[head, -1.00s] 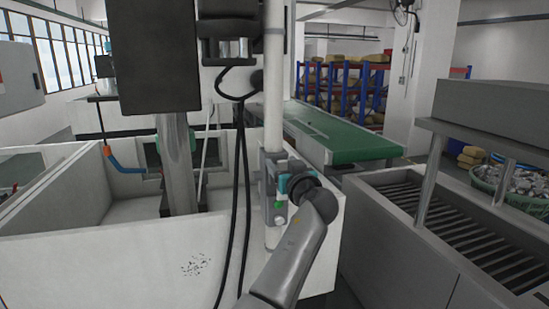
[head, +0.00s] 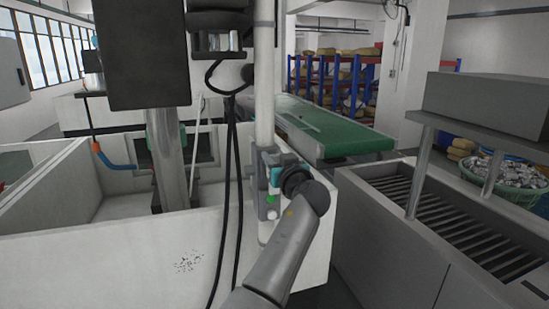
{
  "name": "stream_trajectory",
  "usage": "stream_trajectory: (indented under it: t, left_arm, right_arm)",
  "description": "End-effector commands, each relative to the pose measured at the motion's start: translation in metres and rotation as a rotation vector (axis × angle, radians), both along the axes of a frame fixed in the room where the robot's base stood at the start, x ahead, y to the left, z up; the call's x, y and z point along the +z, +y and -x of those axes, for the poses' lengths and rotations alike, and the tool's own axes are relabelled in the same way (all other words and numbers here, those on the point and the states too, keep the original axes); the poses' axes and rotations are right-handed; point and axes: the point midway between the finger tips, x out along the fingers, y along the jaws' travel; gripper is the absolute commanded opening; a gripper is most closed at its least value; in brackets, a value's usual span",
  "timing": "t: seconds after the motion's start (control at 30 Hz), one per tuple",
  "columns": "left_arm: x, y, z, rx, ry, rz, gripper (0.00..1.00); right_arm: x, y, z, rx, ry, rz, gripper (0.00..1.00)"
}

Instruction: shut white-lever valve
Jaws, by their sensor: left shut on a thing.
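My left gripper (head: 266,185) is at the upright white pipe (head: 264,75), beside the tank's right front corner. Its arm rises from the bottom of the head view, with a dark wrist joint and a teal band. The gripper is shut on a part at the pipe, taken to be the white lever. The fingertips and most of the valve are hidden behind the hand and wrist, so the lever's angle cannot be told. My right gripper is not in view.
The white open tank (head: 100,255) fills the left, with a dark box (head: 142,55) on a metal post above it. Black cables (head: 230,150) hang left of the pipe. A green conveyor (head: 335,135) is behind; a grey slatted bench (head: 440,220) stands right.

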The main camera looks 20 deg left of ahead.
Motion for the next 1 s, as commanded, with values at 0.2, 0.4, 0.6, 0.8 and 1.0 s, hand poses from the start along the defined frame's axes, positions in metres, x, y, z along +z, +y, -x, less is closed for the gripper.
stream_trajectory:
  t: [0.2, 0.4, 0.6, 0.8, 1.0]
  left_arm:
    - [0.001, 0.0, 0.0, 0.0, -0.001, -0.001, 0.0]
    - [0.001, 0.0, -0.001, 0.0, 0.007, -0.014, 0.0]
    - [0.0, -0.004, -0.003, 0.0, 0.05, -0.079, 0.0]
    - [-0.002, -0.01, -0.007, 0.0, 0.133, -0.204, 0.0]
    - [-0.005, -0.016, -0.012, 0.001, 0.239, -0.361, 0.0]
  right_arm:
    - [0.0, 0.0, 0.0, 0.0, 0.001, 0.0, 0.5]
    - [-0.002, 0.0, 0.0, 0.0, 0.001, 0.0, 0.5]
    - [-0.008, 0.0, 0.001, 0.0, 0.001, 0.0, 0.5]
    - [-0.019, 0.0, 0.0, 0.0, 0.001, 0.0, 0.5]
    - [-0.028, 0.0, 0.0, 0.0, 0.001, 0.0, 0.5]
